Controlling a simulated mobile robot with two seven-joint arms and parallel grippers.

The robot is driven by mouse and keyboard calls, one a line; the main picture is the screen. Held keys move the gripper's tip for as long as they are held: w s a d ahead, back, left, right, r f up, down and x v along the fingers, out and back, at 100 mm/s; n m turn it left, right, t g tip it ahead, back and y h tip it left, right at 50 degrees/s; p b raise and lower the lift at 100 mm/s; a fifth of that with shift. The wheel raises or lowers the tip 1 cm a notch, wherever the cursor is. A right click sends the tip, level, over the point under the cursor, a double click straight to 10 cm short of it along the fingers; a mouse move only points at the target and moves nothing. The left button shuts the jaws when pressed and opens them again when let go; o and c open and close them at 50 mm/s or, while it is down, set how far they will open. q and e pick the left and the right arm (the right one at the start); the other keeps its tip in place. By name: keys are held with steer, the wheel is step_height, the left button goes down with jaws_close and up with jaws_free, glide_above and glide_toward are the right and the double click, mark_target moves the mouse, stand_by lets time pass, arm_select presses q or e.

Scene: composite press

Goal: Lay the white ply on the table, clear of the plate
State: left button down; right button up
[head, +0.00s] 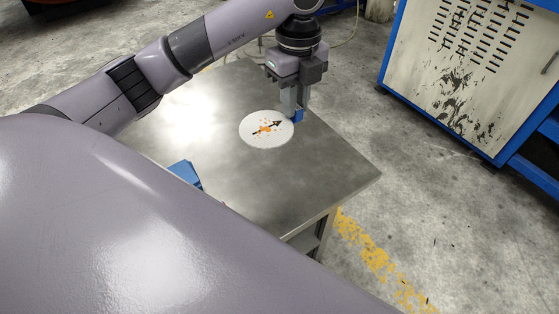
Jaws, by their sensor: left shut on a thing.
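The white ply (262,133) is a flat round disc with a dark arrow and orange blotches on its face. It is at the middle of the metal table (240,180); whether it rests on the top or hangs just above it I cannot tell. My left gripper (296,115) points down at the disc's right edge, its blue-tipped fingers shut on that edge. The pinched part of the rim is hidden by the fingers. I see no separate plate in this view. My right gripper is not in view.
A blue object (185,172) shows at the table's near left side, partly hidden. The tabletop right of and in front of the disc is bare. A blue-framed cabinet (470,75) with worn white panels stands on the floor at right.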

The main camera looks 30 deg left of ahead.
mark_target(291, 177)
arm_select(q)
step_height(291, 177, down, 19)
steer(key=b, duration=0.3)
steer(key=shift+f, duration=0.1)
steer(key=shift+f, duration=0.1)
steer(key=c, duration=1.1)
jaws_free()
steer(key=shift+o, duration=0.2)
steer(key=shift+r, duration=0.25)
step_height(291, 177, up, 12)
steer(key=p, duration=0.1)
